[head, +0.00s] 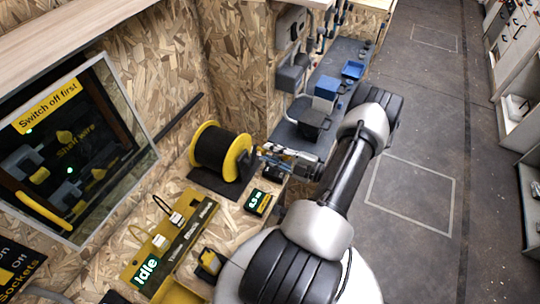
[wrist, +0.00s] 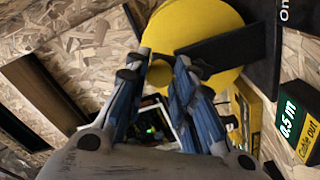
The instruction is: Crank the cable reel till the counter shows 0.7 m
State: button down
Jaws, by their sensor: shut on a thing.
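The cable reel (head: 222,150) has yellow flanges and black cable wound between them. It stands on a dark base on the wooden bench. In the wrist view its yellow flange (wrist: 195,22) fills the top centre, with a dark crank arm (wrist: 225,48) across it. My gripper (head: 264,155) is at the reel's right side. In the wrist view my gripper (wrist: 160,72) is shut on the yellow crank knob (wrist: 160,76), which shows between the blue-grey fingers. The counter (head: 258,202) in front of the reel reads 0.5 m; it also shows in the wrist view (wrist: 292,122), labelled "Cable out".
A framed dark cabinet (head: 75,145) with a "Switch off first" sign stands left. Blue and grey boxes (head: 327,87) stand behind. Open floor (head: 415,195) lies right.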

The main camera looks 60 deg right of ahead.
jog(key=shift+d+f+m, duration=0.1)
jog(key=shift+d+m, duration=0.1)
jog(key=shift+m, duration=0.3)
jog(key=c, duration=1.3)
grip_release()
jog(key=shift+f, duration=0.1)
jog(key=shift+c, duration=0.2)
jog(key=shift+s, duration=0.1)
jog(key=s, duration=1.1)
jog(key=shift+s+d, duration=0.35)
jog(key=shift+d, duration=0.1)
